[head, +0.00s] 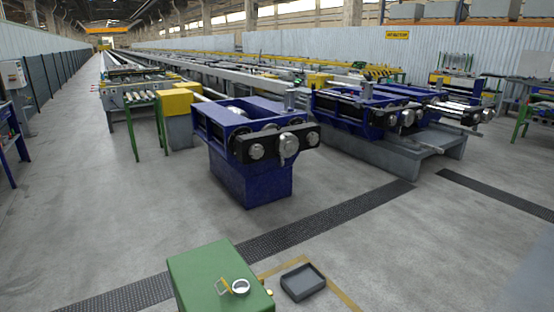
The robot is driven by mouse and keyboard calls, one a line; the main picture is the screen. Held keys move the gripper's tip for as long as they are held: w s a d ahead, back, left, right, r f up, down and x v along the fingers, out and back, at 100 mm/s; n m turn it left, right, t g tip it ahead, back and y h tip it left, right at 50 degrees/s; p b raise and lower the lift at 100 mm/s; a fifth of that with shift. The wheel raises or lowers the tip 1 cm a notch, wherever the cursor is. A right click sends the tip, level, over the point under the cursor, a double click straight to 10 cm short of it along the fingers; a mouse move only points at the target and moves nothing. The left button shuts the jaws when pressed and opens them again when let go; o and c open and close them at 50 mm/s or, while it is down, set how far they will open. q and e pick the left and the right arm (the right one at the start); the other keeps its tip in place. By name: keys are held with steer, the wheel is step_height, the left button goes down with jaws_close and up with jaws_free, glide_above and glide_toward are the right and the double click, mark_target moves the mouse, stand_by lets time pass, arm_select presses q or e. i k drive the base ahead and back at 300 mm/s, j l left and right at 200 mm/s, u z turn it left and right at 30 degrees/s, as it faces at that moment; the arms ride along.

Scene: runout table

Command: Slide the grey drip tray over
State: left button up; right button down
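The grey drip tray (303,282) is a small, dark, shallow rectangular tray with a raised rim. It appears to lie on the floor just right of the green-topped cabinet (205,265), near a yellow line on the floor. It looks empty. Neither of my grippers shows in the head view, and nothing is seen touching the tray.
A yellow floor line (340,294) runs past the tray. A dark floor grating (330,218) crosses behind. Blue machines (250,180) stand beyond. Floor at right is clear.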

mark_target(303, 282)
steer(key=i+l+u, duration=0.25)
steer(key=l, duration=0.5)
steer(key=i+l+u, duration=0.25)
steer(key=l, duration=0.6)
steer(key=i+l+u, duration=0.1)
steer(key=l+u, duration=0.2)
steer(key=l, duration=0.5)
steer(key=l+u, duration=0.25)
steer(key=l, duration=0.65)
steer(key=i, duration=0.05)
